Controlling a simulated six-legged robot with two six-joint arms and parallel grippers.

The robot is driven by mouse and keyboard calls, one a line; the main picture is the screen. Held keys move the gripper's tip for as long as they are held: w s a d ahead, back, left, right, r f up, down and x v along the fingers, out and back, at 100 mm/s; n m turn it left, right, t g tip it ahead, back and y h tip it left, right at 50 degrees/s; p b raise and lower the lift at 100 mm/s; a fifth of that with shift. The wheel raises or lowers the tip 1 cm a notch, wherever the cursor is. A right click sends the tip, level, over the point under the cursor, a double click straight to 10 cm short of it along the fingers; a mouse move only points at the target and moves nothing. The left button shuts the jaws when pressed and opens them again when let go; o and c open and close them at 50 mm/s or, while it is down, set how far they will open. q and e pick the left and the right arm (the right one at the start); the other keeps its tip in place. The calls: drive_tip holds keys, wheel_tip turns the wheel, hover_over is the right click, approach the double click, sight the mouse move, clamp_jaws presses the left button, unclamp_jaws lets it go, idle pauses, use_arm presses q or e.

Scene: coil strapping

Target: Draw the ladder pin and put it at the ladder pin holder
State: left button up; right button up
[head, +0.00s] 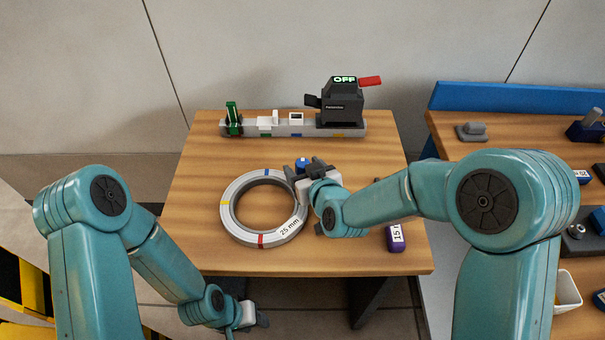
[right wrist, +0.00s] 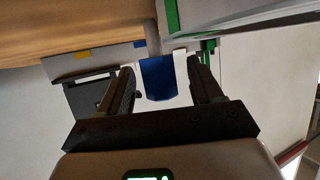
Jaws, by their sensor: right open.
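A small blue piece (head: 302,163) stands by the far right edge of the ring coil; I cannot tell for sure that it is the ladder pin. My right gripper (head: 303,172) is open right at it. In the right wrist view, a blue piece (right wrist: 157,80) with a grey stem shows between the open fingers of the right gripper (right wrist: 160,68), with gaps on both sides. No ladder pin holder can be made out for certain. My left gripper (head: 250,318) hangs low in front of the table, and its jaws are too small to read.
The ring coil (head: 235,225), marked 25 mm, lies on the wooden table (head: 190,180). Behind it stand a grey rail (head: 290,128), a green upright piece (head: 233,118) and a dark device (head: 340,102) reading OFF. A purple block (head: 395,237) stands at right. A side table holds more parts.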

drive_tip(key=shift+w+a+f, duration=0.15)
drive_tip(key=shift+w+f, duration=0.05)
drive_tip(key=shift+w, duration=0.2)
drive_tip(key=shift+s+r, duration=0.1)
drive_tip(key=shift+s, duration=0.05)
drive_tip(key=shift+c, duration=0.3)
drive_tip(key=c, duration=1)
drive_tip(key=shift+r, duration=0.1)
drive_tip(key=shift+c, duration=0.5)
